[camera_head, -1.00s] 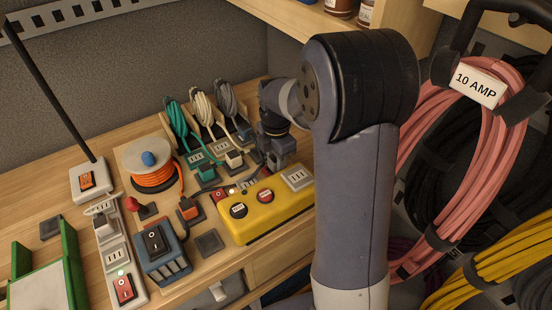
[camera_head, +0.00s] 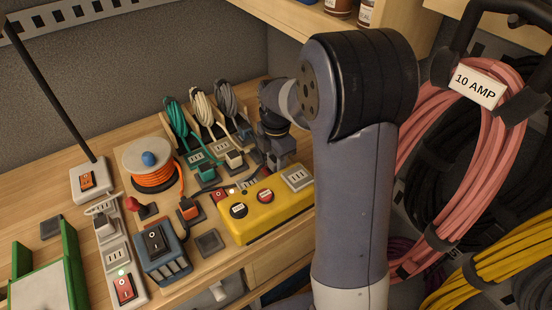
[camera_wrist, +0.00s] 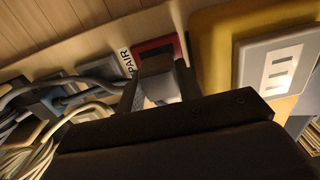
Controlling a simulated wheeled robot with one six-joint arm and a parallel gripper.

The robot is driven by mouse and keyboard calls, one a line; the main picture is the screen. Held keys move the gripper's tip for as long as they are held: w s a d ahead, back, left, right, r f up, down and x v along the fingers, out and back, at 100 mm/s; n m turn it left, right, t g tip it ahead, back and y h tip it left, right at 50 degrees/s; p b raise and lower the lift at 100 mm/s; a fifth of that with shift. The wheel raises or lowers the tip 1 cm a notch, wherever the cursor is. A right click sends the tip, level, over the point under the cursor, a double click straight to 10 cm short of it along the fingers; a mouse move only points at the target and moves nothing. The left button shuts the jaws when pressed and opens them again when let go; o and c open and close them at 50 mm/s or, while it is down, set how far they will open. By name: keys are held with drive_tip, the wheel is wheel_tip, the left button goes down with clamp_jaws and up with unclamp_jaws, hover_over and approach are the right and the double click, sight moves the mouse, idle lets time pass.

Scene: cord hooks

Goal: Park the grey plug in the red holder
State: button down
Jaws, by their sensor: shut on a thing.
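My gripper (camera_wrist: 157,88) is shut on the grey plug (camera_wrist: 160,84), whose pale body shows between the dark fingers in the wrist view. The red holder (camera_wrist: 151,46) is a red-rimmed square just past the plug. The plug overlaps its near part in that view, and I cannot tell whether they touch. A white label ending in "PAIR" (camera_wrist: 125,62) lies beside the holder. In the head view my gripper (camera_head: 279,160) is low over the far side of the yellow box, and the plug is not clear there.
The yellow box (camera_head: 238,225) with a grey socket (camera_wrist: 277,68) stands close on the right. Grey, cream (camera_head: 202,108) and teal cords hang behind. An orange cord reel (camera_head: 150,158) and a blue switch box (camera_head: 160,245) stand to the left.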

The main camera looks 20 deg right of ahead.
drive_tip(key=shift+f+b, duration=0.4)
drive_tip(key=shift+f, duration=0.2)
idle(0.3)
drive_tip(key=c, duration=0.9)
unclamp_jaws()
wheel_tip(320, 180, up, 11)
drive_tip(key=shift+f+b, duration=0.1)
drive_tip(key=shift+b, duration=0.25)
drive_tip(key=shift+f, duration=4.05)
drive_tip(key=shift+r+p, duration=0.1)
drive_tip(key=shift+p, duration=0.2)
